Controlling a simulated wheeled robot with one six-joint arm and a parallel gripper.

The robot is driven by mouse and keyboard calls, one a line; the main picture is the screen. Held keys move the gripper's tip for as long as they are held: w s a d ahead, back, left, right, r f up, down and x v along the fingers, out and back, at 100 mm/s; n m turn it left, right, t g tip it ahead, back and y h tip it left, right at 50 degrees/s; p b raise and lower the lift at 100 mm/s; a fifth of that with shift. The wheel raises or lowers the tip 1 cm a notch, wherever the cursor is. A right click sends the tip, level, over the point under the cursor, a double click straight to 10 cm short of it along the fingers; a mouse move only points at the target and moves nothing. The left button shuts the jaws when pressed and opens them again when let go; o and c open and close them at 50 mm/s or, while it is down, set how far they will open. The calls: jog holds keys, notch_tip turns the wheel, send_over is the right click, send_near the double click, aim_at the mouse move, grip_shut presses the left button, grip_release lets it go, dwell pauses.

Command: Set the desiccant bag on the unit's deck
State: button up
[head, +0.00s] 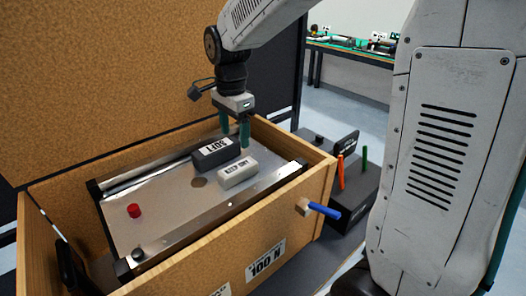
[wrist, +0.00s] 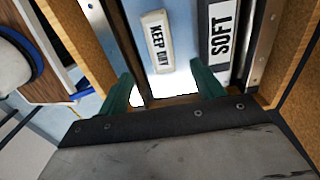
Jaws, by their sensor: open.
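The white desiccant bag (head: 237,173), marked KEEP DRY, lies on the grey deck (head: 160,205) of the conveyor unit inside the wooden crate. It also shows in the wrist view (wrist: 158,42), ahead of the fingers and apart from them. My gripper (head: 234,133) has two green fingers, spread with nothing between them. It points down near the crate's far right end, behind the bag. In the wrist view the gripper (wrist: 163,84) also looks open and empty.
A dark block marked SOFT (head: 213,154) lies on the deck beside the bag. A red button (head: 134,210) stands at the deck's left. The crate's wooden wall (head: 290,225) surrounds the unit. A blue-handled tool (head: 323,210) sticks out on the right. The deck's left part is mostly bare.

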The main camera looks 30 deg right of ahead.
jog(key=s+d+r+n, duration=0.1)
jog(key=s+r+n, duration=0.1)
jog(key=s+n, duration=0.6)
jog(key=s+d+r+n+t, duration=0.1)
jog(key=s+n, duration=0.6)
jog(key=s, duration=1.2)
jog(key=shift+d+r+n, duration=0.4)
jog(key=shift+d, duration=0.2)
